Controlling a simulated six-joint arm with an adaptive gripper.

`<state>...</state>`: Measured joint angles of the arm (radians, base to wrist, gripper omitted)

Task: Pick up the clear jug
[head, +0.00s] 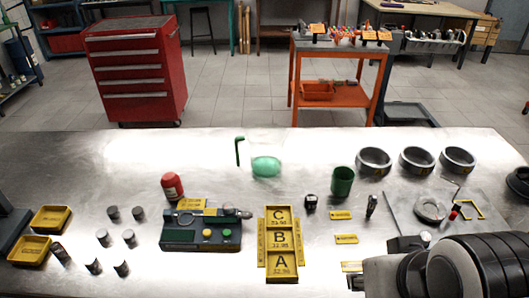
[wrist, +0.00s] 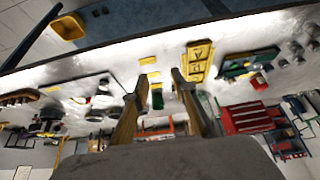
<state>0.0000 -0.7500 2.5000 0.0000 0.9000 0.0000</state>
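The clear jug (head: 266,166) stands on the steel bench in the head view, behind the lettered yellow tray. It is see-through, with green at its bottom and a green handle (head: 239,152) on its left. In the wrist view I cannot make the jug out with certainty. My gripper (wrist: 155,86) shows there with its two fingers spread apart and nothing held between them. In the head view my arm is at the lower right, well apart from the jug, and the fingertips are not visible.
A dark green cup (head: 342,182) stands right of the jug. Three metal rings (head: 417,161) lie farther right. A red bottle (head: 172,186) and a green fixture (head: 201,232) stand front left. The lettered tray (head: 281,243) lies in front. The bench behind the jug is clear.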

